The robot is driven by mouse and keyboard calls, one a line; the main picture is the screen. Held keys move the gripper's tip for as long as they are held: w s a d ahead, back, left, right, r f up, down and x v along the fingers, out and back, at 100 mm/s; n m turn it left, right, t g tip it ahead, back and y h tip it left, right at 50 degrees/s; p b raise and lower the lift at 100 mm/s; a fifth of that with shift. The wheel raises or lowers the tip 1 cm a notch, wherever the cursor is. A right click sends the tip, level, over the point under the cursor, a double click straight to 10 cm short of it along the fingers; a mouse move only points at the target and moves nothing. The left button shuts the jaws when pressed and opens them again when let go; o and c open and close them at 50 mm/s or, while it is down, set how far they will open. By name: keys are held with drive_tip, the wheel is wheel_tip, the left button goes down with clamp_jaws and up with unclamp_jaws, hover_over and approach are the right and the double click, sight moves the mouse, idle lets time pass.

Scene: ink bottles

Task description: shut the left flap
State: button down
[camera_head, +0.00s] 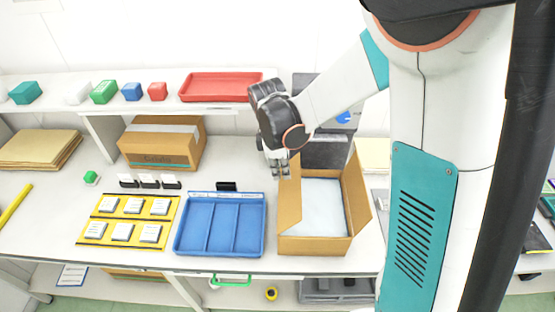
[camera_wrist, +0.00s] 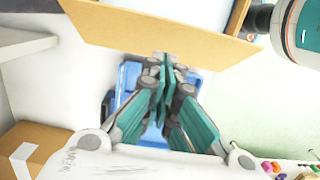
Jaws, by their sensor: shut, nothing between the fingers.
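An open cardboard box (camera_head: 315,246) stands on the bench right of the middle, with a pale white interior. Its left flap (camera_head: 289,208) is raised along the left side, not lying over the opening. The right flap (camera_head: 357,190) is also open. My gripper (camera_head: 279,172) is shut and empty at the far end of the left flap, fingers pointing down. In the wrist view the shut fingertips (camera_wrist: 166,68) are close to the edge of a brown flap (camera_wrist: 110,28); I cannot tell whether they touch it.
A blue divided tray (camera_head: 219,225) lies left of the box, with a yellow board (camera_head: 130,220) of white squares beyond it. A closed carton (camera_head: 160,145) stands at the back left. A shelf above holds a red tray (camera_head: 220,87). My arm hides much of the right side.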

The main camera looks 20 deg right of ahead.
sight(295, 187)
drive_tip(key=shift+s+d+f, duration=0.25)
drive_tip(key=shift+d+f, duration=0.25)
drive_tip(key=shift+d, duration=0.2)
drive_tip(key=shift+s+d+f, duration=0.2)
drive_tip(key=shift+d+f, duration=0.3)
drive_tip(key=shift+d, duration=0.15)
drive_tip(key=shift+d, duration=0.1)
drive_tip(key=shift+s+d+f+y+b, duration=0.1)
drive_tip(key=shift+s+d+y+b, duration=0.05)
drive_tip(key=shift+d+y+b, duration=0.25)
